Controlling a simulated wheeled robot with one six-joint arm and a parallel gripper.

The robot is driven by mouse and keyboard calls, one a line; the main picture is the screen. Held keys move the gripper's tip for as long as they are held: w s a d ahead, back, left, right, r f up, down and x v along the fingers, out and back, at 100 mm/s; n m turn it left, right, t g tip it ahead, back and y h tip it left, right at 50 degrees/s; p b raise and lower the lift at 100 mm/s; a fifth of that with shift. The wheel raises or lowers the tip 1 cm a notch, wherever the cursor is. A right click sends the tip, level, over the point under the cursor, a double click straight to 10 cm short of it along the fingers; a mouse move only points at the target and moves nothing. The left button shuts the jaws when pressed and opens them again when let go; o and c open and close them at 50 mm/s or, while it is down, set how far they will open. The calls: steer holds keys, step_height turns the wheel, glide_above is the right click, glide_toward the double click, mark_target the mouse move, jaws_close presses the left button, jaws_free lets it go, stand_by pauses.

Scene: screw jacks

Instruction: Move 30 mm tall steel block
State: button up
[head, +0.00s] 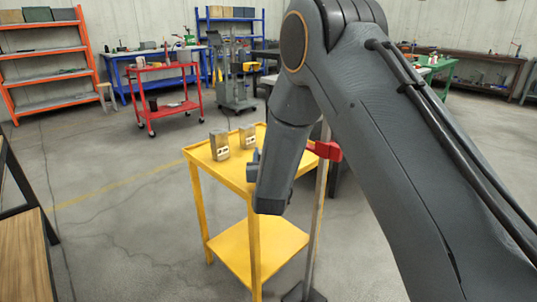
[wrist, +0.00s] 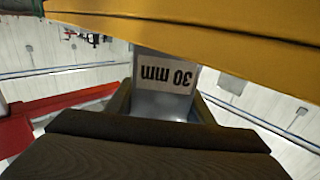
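A grey steel block with a white "30 mm" label (wrist: 166,72) shows in the wrist view, with the label upside down. It sits between the two fingers of my gripper (wrist: 163,100). The fingers lie close along both its sides, with no clear gap, and look shut on it. The block's far end meets the edge of a yellow surface, which hides what lies beyond. In the head view my own arm covers most of the gripper and I cannot make out this block there.
A yellow cart (head: 228,175) stands before me, with a lower shelf (head: 258,250). Two metal blocks with pale labels, a near one (head: 219,146) and a far one (head: 247,137), stand on its top. A post with a red clamp (head: 325,151) is close beside my arm.

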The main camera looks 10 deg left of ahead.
steer(key=o, duration=0.4)
steer(key=s, duration=0.5)
steer(key=s+d, duration=0.1)
steer(key=s, duration=0.1)
steer(key=shift+s, duration=0.4)
